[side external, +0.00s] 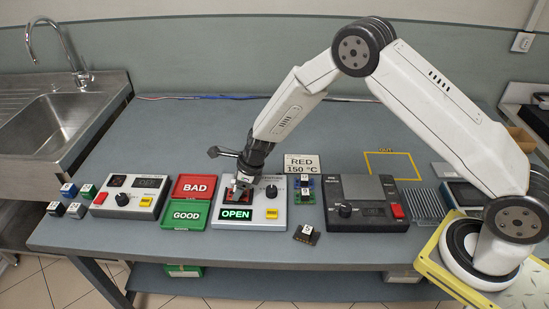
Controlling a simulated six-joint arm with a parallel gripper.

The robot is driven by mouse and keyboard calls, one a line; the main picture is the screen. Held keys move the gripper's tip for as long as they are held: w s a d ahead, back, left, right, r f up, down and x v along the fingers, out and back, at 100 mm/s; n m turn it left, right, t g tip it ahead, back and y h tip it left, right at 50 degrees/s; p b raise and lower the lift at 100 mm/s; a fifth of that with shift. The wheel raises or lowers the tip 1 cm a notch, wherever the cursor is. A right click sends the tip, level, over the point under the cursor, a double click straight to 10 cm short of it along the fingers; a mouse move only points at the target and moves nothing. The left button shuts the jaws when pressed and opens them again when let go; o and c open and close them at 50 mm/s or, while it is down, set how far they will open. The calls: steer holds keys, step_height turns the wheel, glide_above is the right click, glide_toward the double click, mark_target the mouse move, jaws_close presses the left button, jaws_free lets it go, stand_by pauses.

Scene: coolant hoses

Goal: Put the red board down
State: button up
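My gripper (240,186) points down over the left part of the middle tester (253,204), a pale box with a lit green OPEN display, a black knob and a yellow button. A small reddish piece with a white label (237,191), seemingly the red board, shows at the fingertips. It is largely hidden by the fingers. I cannot tell whether the fingers grip it or whether it rests on the tester. A sign reading RED 150 °C (301,163) stands behind the tester to the right.
Left of the tester lie a red BAD tray (193,187) and a green GOOD tray (186,214). A blue board (304,181), a green board (305,197) and a dark board (306,235) lie to its right, near a black device (362,204). A yellow outline (392,165) marks clear table behind.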

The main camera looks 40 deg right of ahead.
steer(key=shift+w+d+r, duration=0.1)
steer(key=shift+w+d, duration=0.05)
steer(key=shift+d, duration=0.05)
steer(key=shift+d+r, duration=0.1)
steer(key=shift+r, duration=0.25)
steer(key=v, duration=1.1)
steer(key=shift+s+r, duration=0.25)
steer(key=shift+s, duration=0.05)
steer(key=s+d+r+n+h, duration=0.1)
steer(key=s+d+n, duration=0.1)
steer(key=s+n, duration=0.5)
steer(key=s+d+r+n+h, duration=0.1)
steer(key=s+d+r+n, duration=0.1)
steer(key=s+n, duration=0.5)
steer(key=s+d+r+n+h, duration=0.1)
steer(key=s+d+n, duration=0.3)
steer(key=s+n, duration=0.4)
steer(key=n, duration=0.5)
steer(key=shift+d+r, duration=0.2)
steer(key=shift+r, duration=0.1)
